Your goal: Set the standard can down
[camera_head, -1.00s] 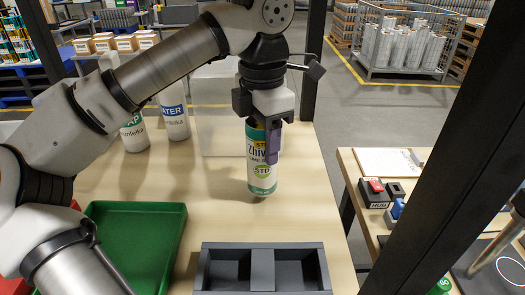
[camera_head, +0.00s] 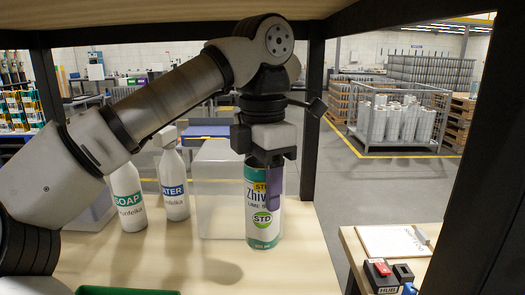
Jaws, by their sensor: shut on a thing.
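The standard can (camera_head: 263,228) is white, green and yellow, with a round "STD" mark on its front. It is upright right of centre in the head view. My gripper (camera_head: 266,178) points down and is shut on the can's upper part, with a purple finger in front of its right side. The gripper hides the can's top. A soft shadow lies on the wooden table (camera_head: 150,262) to the lower left, apart from the can's base, so the can appears to be above the tabletop.
A soap bottle (camera_head: 128,205) and a water bottle (camera_head: 174,192) stand left of the can. A translucent box (camera_head: 215,205) is just behind it. A green tray (camera_head: 125,291) shows at the bottom edge. Dark posts frame the table; a side table (camera_head: 385,255) is at the right.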

